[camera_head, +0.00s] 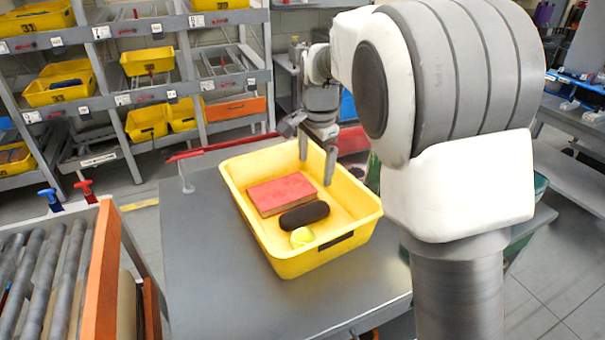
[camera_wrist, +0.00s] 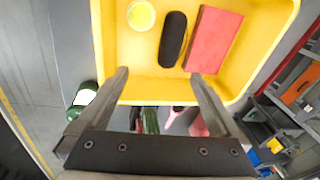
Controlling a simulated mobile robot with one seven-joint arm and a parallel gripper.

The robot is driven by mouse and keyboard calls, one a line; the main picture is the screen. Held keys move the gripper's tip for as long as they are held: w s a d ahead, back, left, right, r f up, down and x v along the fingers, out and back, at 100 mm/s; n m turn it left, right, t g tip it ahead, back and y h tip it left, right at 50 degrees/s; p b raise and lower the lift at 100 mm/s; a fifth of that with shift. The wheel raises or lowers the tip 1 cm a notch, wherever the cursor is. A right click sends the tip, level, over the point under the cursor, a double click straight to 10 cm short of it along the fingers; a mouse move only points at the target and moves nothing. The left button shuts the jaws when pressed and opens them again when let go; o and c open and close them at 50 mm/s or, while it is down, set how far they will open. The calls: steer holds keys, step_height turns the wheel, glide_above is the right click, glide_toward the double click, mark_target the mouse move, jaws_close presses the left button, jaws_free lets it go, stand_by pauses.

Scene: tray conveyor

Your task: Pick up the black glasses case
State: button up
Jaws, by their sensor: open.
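The black glasses case (camera_head: 304,216) lies in the yellow tray (camera_head: 262,262), between a red book (camera_head: 281,193) and a yellow-green ball (camera_head: 302,237). In the wrist view the case (camera_wrist: 173,40) lies between the ball on its left and the book on its right. My gripper (camera_head: 316,168) is above the far end of the tray, apart from the case. In the wrist view its two fingers (camera_wrist: 158,76) are spread with nothing between them, and the case lies beyond their tips.
The tray stands on a grey table (camera_head: 205,240). A roller conveyor (camera_head: 45,275) with an orange side rail (camera_head: 104,275) is at the lower left. Racks with yellow bins (camera_head: 147,61) stand behind. The table left of the tray is clear. A green bottle (camera_wrist: 85,95) shows beside the tray in the wrist view.

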steer(key=w+a+f+m, duration=0.1)
steer(key=w+a+f, duration=0.2)
steer(key=f, duration=0.1)
steer(key=b, duration=0.1)
glide_above(305, 211)
steer(key=s, duration=0.2)
steer(key=f, duration=1.1)
steer(key=shift+w+a+f, duration=0.15)
steer(key=shift+a+f, duration=0.15)
steer(key=shift+f, duration=0.1)
steer(key=shift+w+d+f, duration=0.1)
steer(key=shift+w+f, duration=0.2)
steer(key=shift+f, duration=0.55)
steer(key=shift+w+d+f, duration=0.1)
steer(key=shift+w+f, duration=0.15)
steer(key=shift+f, duration=0.65)
steer(key=shift+w+d+f, duration=0.1)
steer(key=shift+w+f, duration=0.2)
steer(key=shift+f, duration=0.55)
steer(key=c, duration=1.3)
